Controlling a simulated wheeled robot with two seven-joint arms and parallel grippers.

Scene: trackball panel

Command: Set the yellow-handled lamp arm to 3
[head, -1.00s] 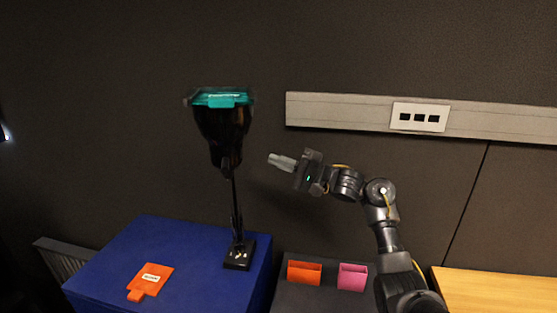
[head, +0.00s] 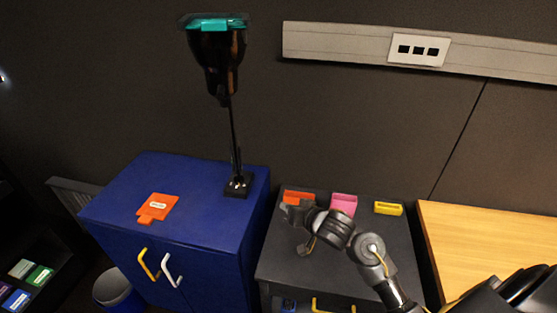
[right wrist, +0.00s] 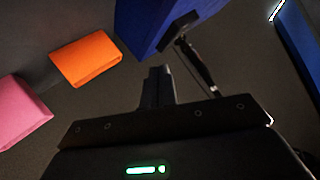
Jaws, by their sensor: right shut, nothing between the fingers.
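A black desk lamp with a teal-topped head (head: 217,60) stands on the blue cabinet (head: 190,215). Its thin arm is nearly upright above a small black base (head: 237,186) with pale marks too small to read. I see no yellow handle on the lamp. The lamp base also shows in the right wrist view (right wrist: 178,28), ahead of the fingers. My right gripper (head: 288,211) is shut and empty, right of the lamp base, apart from it, above the dark cabinet. It also shows in the right wrist view (right wrist: 158,86). My left gripper is not in view.
An orange bin (head: 299,197), a pink bin (head: 343,205) and a yellow bin (head: 388,208) stand along the back of the dark cabinet (head: 385,238). An orange labelled piece (head: 158,207) lies on the blue cabinet. A wooden table (head: 490,240) stands at right.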

